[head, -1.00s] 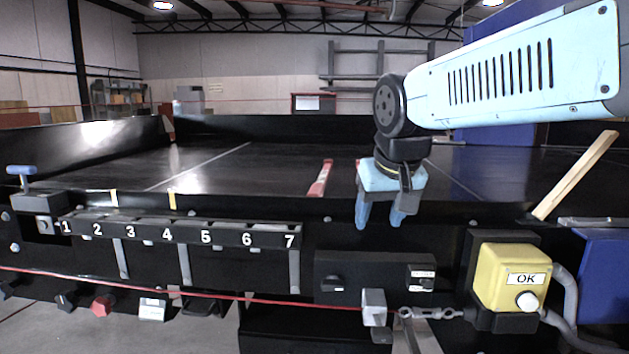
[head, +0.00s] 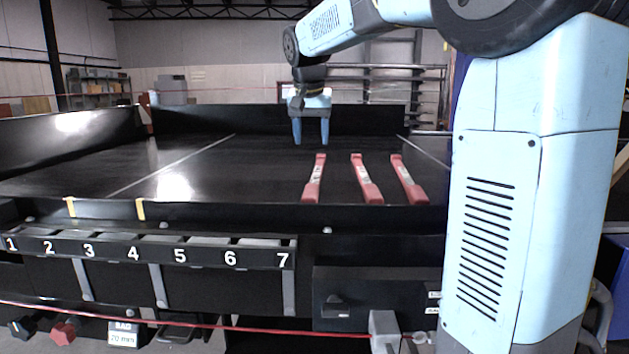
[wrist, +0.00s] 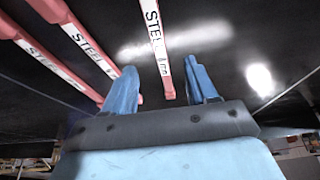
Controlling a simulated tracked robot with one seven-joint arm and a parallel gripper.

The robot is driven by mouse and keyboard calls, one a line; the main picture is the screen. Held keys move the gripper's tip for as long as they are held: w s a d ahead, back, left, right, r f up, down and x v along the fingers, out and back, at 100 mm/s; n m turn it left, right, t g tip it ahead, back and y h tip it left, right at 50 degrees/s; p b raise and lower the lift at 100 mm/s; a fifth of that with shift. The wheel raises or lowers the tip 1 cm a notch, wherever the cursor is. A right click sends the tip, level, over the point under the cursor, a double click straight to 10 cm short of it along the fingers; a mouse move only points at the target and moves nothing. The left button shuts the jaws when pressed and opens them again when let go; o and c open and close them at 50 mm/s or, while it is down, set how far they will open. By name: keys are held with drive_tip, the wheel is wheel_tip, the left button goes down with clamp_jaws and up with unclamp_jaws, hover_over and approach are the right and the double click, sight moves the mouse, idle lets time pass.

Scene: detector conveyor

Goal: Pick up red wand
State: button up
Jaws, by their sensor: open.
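Three red wands with white labels lie apart on the black conveyor bed. In the head view they are a left wand (head: 314,180), a middle wand (head: 366,180) and a right wand (head: 408,180). My gripper (head: 311,140) points down, open and empty, beyond the far end of the left wand. In the wrist view my gripper (wrist: 168,82) shows both blue fingers spread. One wand (wrist: 156,45), labelled STEEL, has its tip between the finger lines. Two other wands (wrist: 82,45) (wrist: 40,57) lie to the left. The height of the fingers above the bed is unclear.
The black conveyor bed (head: 215,175) has raised walls and is clear on its left. A numbered rail (head: 150,248) with slots 1 to 7 runs along the front. A red cord (head: 190,322) crosses the front below it.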

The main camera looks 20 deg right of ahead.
sight(316, 178)
drive_tip(key=x, duration=1.2)
drive_tip(key=shift+d+f, duration=0.3)
drive_tip(key=shift+d, duration=0.05)
clamp_jaws()
